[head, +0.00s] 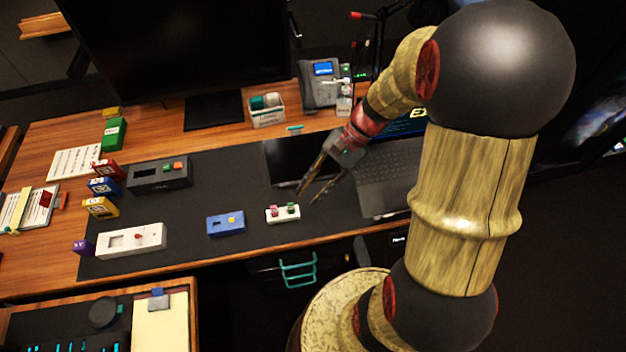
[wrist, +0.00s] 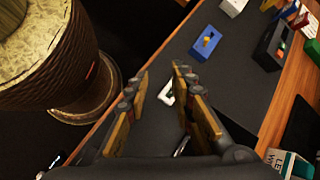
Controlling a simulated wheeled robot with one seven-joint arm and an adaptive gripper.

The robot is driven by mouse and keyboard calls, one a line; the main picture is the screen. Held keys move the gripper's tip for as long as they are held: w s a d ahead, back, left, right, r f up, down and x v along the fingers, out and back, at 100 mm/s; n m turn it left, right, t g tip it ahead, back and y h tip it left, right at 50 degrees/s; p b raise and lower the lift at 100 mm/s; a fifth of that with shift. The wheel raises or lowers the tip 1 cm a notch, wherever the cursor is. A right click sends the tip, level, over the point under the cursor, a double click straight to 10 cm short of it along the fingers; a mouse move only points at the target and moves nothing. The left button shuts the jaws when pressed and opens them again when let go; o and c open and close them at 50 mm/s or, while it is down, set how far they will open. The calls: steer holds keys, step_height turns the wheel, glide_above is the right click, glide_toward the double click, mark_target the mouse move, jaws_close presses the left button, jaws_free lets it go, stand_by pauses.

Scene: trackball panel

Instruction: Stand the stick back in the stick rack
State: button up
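My gripper (head: 308,197) is open and empty above the desk, its fingers pointing down. A small white block (head: 283,217) with pink and green pieces on top stands just left of and below its fingertips in the head view; it may be the stick rack, but I cannot tell for sure. In the wrist view a white piece (wrist: 165,95), probably this block, shows between the open fingers (wrist: 160,72), partly hidden by the right finger. I cannot make out a loose stick with certainty.
A blue box (head: 226,223) with a yellow knob and a white panel box (head: 131,240) stand to the left. A dark panel box (head: 160,173) is behind them. A laptop (head: 388,180) lies to the right. The dark mat (head: 215,188) has bare room between the boxes.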

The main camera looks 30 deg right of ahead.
steer(key=s+a+r+n+t+h, duration=0.2)
steer(key=s+r+n+t+h, duration=0.1)
steer(key=r+n, duration=0.3)
steer(key=s+a+r+n+t+h, duration=0.2)
steer(key=s+r+n+h, duration=0.2)
steer(key=r, duration=0.6)
steer(key=shift+s+a+r+n+t+h, duration=0.25)
steer(key=shift+r+n+t+h, duration=0.2)
steer(key=shift+n, duration=0.95)
